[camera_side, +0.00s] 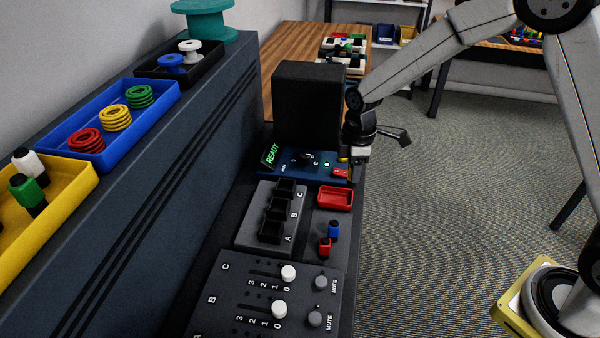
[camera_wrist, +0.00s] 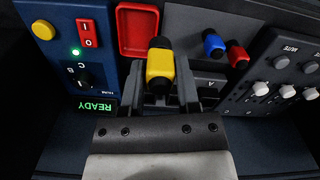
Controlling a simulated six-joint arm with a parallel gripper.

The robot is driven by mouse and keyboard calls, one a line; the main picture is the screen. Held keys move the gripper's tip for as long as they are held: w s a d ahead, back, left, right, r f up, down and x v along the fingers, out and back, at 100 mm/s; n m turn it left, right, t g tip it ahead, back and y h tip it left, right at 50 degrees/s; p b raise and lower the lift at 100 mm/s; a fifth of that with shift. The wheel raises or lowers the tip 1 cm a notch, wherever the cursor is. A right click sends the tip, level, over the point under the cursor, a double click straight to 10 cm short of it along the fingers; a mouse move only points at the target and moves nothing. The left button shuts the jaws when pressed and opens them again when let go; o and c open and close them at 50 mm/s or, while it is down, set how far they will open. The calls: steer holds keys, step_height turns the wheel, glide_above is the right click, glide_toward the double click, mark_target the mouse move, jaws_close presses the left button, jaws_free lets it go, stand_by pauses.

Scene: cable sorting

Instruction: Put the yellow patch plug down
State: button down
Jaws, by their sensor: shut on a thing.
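The yellow patch plug (camera_wrist: 160,68) has a yellow body with black ends. It is between the fingers of my gripper (camera_wrist: 161,88), which is shut on it, in the wrist view. The plug overlaps the right edge of the red tray (camera_wrist: 138,32) in that view; its height above the surface I cannot tell. In the side view my gripper (camera_side: 353,158) is beside the blue panel, beyond the red tray (camera_side: 335,186). The plug is not clearly visible there.
A grey block (camera_side: 250,225) with compartments A, B and C stands left of the tray. A blue plug (camera_side: 333,229) and a red plug (camera_side: 324,246) stand nearer the camera. The blue READY panel (camera_side: 290,158) is behind; a slider panel (camera_side: 235,290) is in front.

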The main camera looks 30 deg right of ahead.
steer(key=shift+w+a+f, duration=0.1)
steer(key=shift+w+f, duration=1)
steer(key=shift+f, duration=0.25)
steer(key=shift+w+f, duration=1.05)
steer(key=shift+f, duration=0.25)
steer(key=shift+w+f, duration=0.3)
steer(key=shift+f, duration=1.5)
steer(key=shift+f, duration=0.2)
steer(key=shift+c, duration=1.6)
jaws_free()
steer(key=shift+r, duration=0.1)
step_height(320, 180, up, 12)
